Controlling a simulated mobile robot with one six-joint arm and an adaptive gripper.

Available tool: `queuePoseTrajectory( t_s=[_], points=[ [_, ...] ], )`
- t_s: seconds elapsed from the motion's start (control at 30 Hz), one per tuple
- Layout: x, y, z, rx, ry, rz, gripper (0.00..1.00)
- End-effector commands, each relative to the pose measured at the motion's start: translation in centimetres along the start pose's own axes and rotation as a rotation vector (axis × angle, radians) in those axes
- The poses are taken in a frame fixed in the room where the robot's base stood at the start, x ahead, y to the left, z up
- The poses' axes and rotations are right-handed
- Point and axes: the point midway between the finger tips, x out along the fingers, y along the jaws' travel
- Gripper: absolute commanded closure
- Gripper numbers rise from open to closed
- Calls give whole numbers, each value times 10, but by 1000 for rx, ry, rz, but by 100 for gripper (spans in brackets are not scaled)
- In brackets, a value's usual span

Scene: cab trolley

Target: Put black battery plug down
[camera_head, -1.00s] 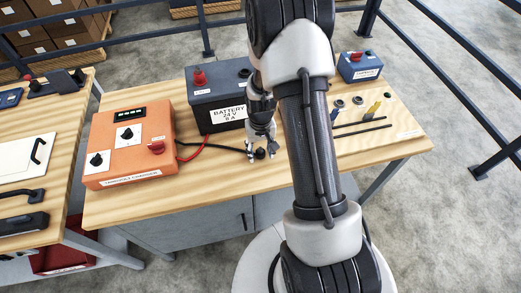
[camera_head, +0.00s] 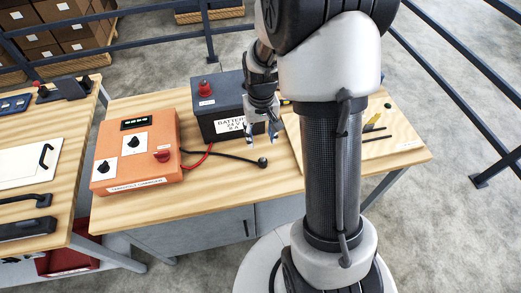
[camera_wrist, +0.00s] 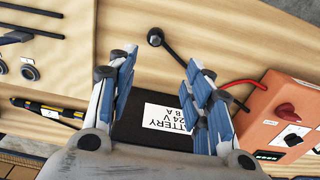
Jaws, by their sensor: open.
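The black battery plug (camera_head: 262,161) lies on the wooden table at the end of a black cable (camera_head: 222,163) that runs from the orange charger (camera_head: 137,150). In the wrist view the plug (camera_wrist: 155,37) rests on the bare wood beyond my fingertips, apart from them. My gripper (camera_head: 262,137) is open and empty, raised above the table in front of the dark battery (camera_head: 222,103). In the wrist view its two fingers (camera_wrist: 158,66) are spread wide, with the battery's white label showing between them. My arm hides part of the table to the right.
A red cable (camera_head: 199,157) runs from the charger towards the battery. A light board (camera_head: 402,130) with small tools lies at the right of the table. Another table (camera_head: 65,190) stands at the left. Bare wood lies around the plug near the front edge.

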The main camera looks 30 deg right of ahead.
Motion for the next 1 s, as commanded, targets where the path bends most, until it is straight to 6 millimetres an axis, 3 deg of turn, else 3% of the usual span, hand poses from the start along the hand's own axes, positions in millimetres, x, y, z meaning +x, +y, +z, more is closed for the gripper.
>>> queuePoseTrajectory(
  t_s=[0.03,0.2,0.4,0.5,0.73,1.0],
  points=[
    [-24,-7,4,-16,29,0,54],
    [-102,-31,38,-76,116,-5,54],
    [-170,-51,99,-145,218,-18,54],
    [-192,-57,133,-179,267,-27,54],
    [-214,-61,192,-237,353,-48,54],
    [-216,-61,210,-254,377,-56,54]
  ],
)
